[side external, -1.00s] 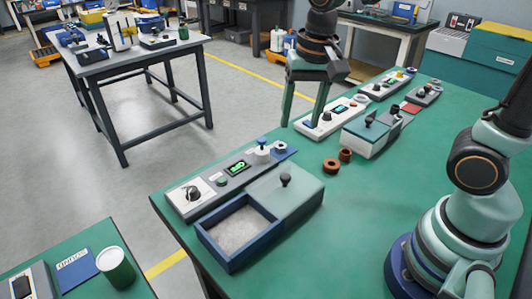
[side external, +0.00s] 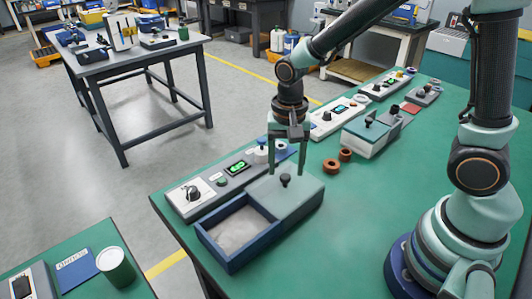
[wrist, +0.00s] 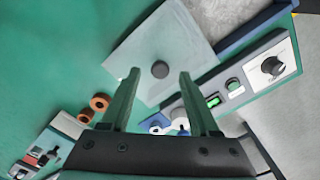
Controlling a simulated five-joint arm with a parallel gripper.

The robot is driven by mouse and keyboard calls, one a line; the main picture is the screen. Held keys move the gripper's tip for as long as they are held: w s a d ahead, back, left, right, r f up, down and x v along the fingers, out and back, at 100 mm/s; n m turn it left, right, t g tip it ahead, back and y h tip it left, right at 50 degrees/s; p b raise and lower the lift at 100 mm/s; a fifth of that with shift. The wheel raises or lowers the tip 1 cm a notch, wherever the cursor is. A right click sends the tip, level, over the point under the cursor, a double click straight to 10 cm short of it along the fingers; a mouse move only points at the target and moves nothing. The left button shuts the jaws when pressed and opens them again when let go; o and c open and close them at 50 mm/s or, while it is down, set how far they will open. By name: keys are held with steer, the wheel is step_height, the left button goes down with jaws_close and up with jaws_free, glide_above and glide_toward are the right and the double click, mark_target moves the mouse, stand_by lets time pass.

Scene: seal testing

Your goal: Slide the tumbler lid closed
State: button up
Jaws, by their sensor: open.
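The tumbler is a blue open-topped box (side external: 213,254) at the front left of the green bench, with pale grainy material inside. Its grey-green lid (side external: 308,192) covers the right part, leaving the left part open. A dark round knob (side external: 285,180) stands on the lid; the wrist view shows the knob (wrist: 160,69) too. My gripper (side external: 287,171) points down over the lid, open. In the wrist view, its fingertips (wrist: 159,74) appear on either side of the knob, apart from it. I cannot tell whether the tips are level with the knob.
A control panel (side external: 205,191) with a dial and green display lies along the box's back. Brown rings (side external: 331,166) and a second lidded unit (side external: 367,139) sit to the right. The bench front is clear (side external: 350,225).

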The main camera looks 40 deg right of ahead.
steer(key=shift+f, duration=1)
jaws_close()
steer(key=shift+r, duration=0.1)
stand_by(0.7)
